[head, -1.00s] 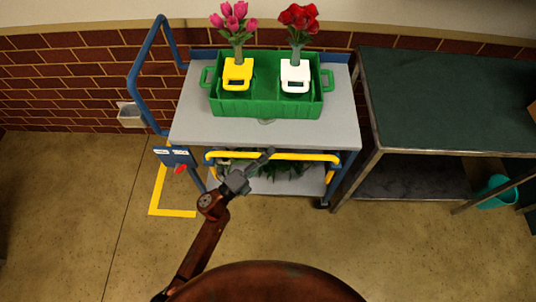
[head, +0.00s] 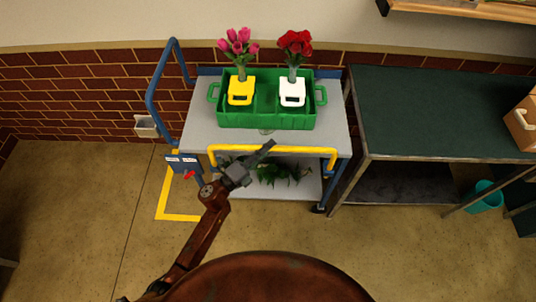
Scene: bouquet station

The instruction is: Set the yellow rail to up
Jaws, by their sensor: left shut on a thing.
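The yellow rail (head: 300,150) runs across the front of the grey cart (head: 200,132), with its ends bent down. Its bar now shows level with or slightly above the front edge of the cart's top. My left gripper (head: 262,152) reaches up from below and is shut on the rail near its middle. The fingers hide a short stretch of the bar. My right gripper is not in view.
A green crate (head: 265,122) on the cart holds a yellow holder (head: 241,88) with pink flowers and a white holder (head: 292,90) with red flowers. A green-topped table (head: 440,115) stands at the right. Greenery (head: 285,172) lies on the lower shelf.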

